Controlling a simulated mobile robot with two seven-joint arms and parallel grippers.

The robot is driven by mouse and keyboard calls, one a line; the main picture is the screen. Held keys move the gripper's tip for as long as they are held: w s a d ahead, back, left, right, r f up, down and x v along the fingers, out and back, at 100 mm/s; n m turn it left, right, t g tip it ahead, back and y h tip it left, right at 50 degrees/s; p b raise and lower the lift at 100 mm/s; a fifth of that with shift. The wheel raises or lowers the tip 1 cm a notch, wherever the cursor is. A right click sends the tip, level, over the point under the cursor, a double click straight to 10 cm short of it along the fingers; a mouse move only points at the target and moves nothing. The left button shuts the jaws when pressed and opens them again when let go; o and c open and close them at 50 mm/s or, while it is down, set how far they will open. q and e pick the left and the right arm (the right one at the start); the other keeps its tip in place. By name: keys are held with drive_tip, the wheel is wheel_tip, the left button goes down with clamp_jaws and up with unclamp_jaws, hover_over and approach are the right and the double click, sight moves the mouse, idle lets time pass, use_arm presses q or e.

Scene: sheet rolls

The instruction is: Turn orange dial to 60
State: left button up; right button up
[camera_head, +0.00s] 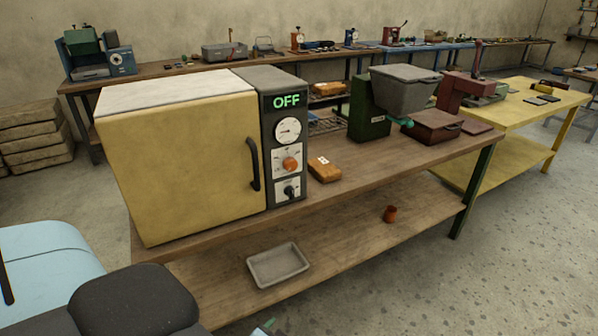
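The orange dial (290,164) sits on the dark control panel (269,181) at the right side of a yellow oven (190,160). It is below a round white gauge (288,131) and above a black knob (289,190). A green display (286,101) at the panel's top reads OFF. The dial's scale is too small to read, so its setting cannot be told. The oven door is shut and has a black vertical handle (253,163). Neither of my grippers shows in the head view.
The oven stands on a wooden bench (340,190). An orange-brown block (324,169) lies right of the panel. Further right stand a green machine with a grey hopper (404,88) and a dark red box (432,126). A grey tray (278,265) and a small red cup (390,214) rest on the lower shelf.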

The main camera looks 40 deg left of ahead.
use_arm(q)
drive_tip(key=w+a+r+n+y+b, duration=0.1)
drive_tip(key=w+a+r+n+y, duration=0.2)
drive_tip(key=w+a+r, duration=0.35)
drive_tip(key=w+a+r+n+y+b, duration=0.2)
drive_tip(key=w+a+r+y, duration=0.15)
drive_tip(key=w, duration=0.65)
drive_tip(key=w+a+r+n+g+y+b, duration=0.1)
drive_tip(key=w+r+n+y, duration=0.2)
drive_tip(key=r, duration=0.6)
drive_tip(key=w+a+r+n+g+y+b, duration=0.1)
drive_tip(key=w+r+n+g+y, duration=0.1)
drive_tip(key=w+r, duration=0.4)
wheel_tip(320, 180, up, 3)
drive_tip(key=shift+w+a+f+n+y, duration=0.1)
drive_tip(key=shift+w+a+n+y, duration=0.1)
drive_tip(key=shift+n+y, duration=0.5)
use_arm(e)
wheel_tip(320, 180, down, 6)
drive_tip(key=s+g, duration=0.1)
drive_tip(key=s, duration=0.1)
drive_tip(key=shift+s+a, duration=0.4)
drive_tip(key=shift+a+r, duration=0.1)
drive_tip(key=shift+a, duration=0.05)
